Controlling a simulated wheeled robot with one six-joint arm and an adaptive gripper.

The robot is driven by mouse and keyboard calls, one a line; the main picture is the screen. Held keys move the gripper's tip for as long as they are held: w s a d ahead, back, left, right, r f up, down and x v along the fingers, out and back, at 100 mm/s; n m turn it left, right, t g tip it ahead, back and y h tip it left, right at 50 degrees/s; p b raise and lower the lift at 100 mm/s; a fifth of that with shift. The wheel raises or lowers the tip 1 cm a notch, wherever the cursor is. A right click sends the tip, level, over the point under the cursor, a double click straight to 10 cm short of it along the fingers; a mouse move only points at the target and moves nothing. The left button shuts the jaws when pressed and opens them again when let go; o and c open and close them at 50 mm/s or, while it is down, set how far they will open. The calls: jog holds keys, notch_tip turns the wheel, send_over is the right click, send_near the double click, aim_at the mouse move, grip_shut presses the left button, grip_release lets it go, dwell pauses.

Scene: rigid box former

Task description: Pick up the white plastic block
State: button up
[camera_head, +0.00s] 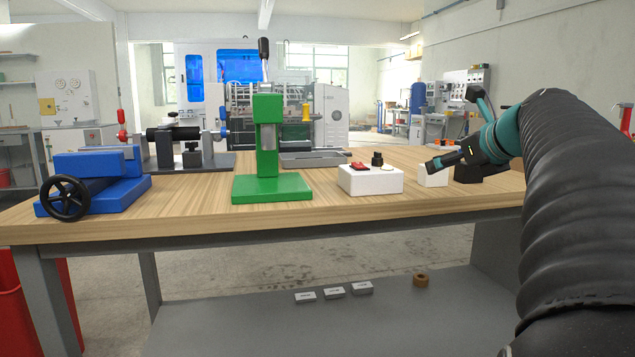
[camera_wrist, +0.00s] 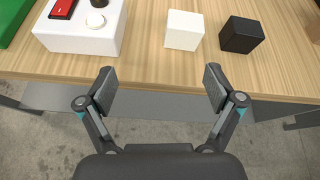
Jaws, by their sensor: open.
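The white plastic block (camera_wrist: 184,30) is a small plain cube on the wooden table, near its front edge. In the head view it (camera_head: 433,177) stands partly behind my gripper (camera_head: 436,163). In the wrist view my gripper (camera_wrist: 158,88) is open and empty, its two fingers spread wide. The block lies beyond the fingertips, roughly in line with the gap between them, and is not touched.
A black block (camera_wrist: 241,35) stands close to the right of the white block. To the left is a larger white box (camera_wrist: 85,37) with red and black parts on top. A green press (camera_head: 268,150) and blue vise (camera_head: 95,180) stand further left on the table (camera_head: 340,208).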

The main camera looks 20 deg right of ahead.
aim_at(433, 175)
jog(key=w+d, duration=0.1)
jog(key=w, duration=0.1)
jog(key=w+d+f+m, duration=0.1)
jog(key=w, duration=0.2)
jog(key=w+d+f+m+b, duration=0.1)
jog(key=w+d, duration=0.1)
jog(key=shift+w, duration=0.4)
jog(key=shift+d+b+x, duration=0.15)
jog(key=shift+b+x, duration=0.05)
jog(key=shift+x, duration=1.1)
jog(key=shift+d+b+x, duration=0.15)
jog(key=shift+x, duration=1.2)
jog(key=shift+r, duration=0.15)
jog(key=c, duration=1.3)
